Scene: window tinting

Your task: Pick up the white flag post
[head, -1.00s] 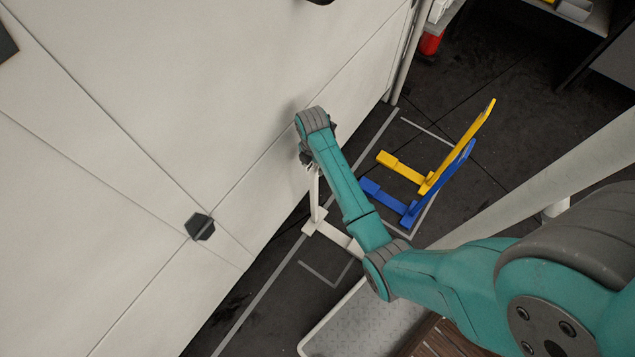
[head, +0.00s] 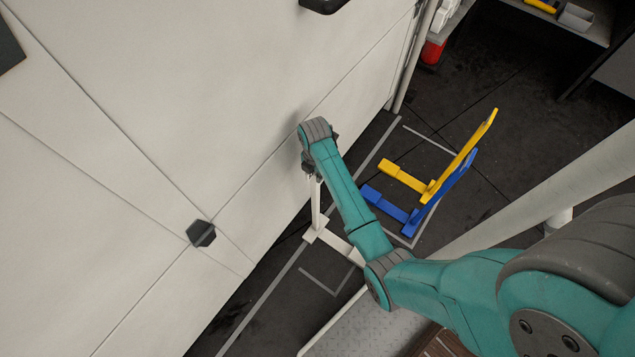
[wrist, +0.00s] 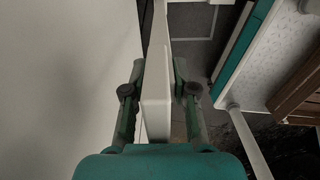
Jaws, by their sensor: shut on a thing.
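The white flag post (head: 316,204) stands upright on its flat white foot (head: 336,241), close beside the large white panel wall. My gripper (head: 311,172) is at the top of the post, partly hidden by my wrist in the head view. In the wrist view the white post (wrist: 157,92) runs between the two fingers of my gripper (wrist: 158,88), which are shut on it. I cannot tell whether the foot is touching the floor.
A yellow post (head: 462,153) and a blue post (head: 441,184) stand to the right on the dark floor. The white wall (head: 150,120) is close on the left. A grey tray or platform (head: 370,328) and a pale pole (head: 550,180) lie nearer to me.

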